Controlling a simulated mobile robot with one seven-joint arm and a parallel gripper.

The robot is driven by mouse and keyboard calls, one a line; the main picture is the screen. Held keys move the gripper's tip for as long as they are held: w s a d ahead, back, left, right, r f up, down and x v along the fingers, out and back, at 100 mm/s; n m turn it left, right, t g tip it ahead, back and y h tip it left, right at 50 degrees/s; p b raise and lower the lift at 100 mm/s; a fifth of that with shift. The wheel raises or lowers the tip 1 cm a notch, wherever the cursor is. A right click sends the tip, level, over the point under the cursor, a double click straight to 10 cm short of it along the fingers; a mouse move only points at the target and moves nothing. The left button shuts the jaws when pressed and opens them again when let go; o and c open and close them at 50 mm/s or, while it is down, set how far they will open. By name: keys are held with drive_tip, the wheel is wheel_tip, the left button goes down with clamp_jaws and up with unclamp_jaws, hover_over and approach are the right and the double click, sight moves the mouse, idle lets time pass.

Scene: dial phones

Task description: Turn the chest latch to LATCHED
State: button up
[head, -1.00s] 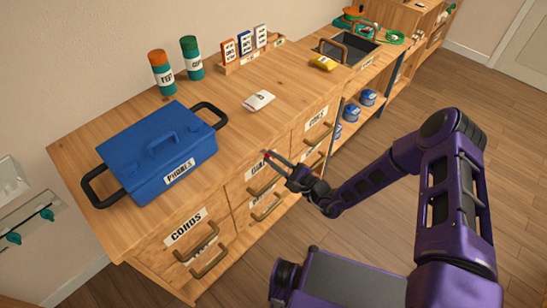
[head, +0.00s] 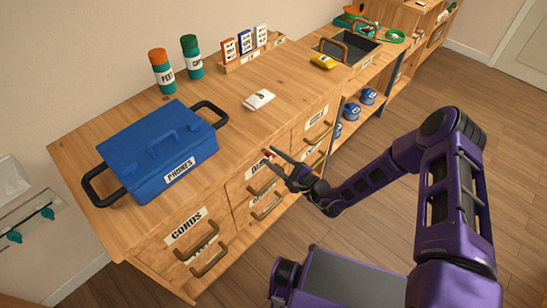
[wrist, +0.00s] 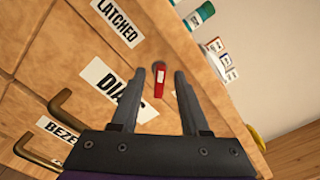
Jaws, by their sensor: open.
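The chest latch is a small red lever (wrist: 159,84) on the wooden chest's front face, with a round pivot at its upper end in the wrist view. It points down in that picture, not toward the LATCHED label (wrist: 117,22), which lies up and left. In the head view the red latch (head: 268,154) is a small spot at my fingertips. My gripper (wrist: 160,74) is open, with one finger on each side of the lever and nothing clamped. Whether a finger touches it, I cannot tell. The gripper also shows in the head view (head: 272,156).
The DIALS drawer label (wrist: 112,84) and brass handles (wrist: 62,108) are close to the gripper's left in the wrist view. On the chest top (head: 235,125) stand a blue case (head: 150,160), two canisters (head: 176,65) and a white packet (head: 259,100). Floor to the right is clear.

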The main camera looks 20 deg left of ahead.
drive_tip(key=v, duration=1.7)
drive_tip(key=shift+d, duration=0.2)
drive_tip(key=shift+s, duration=0.1)
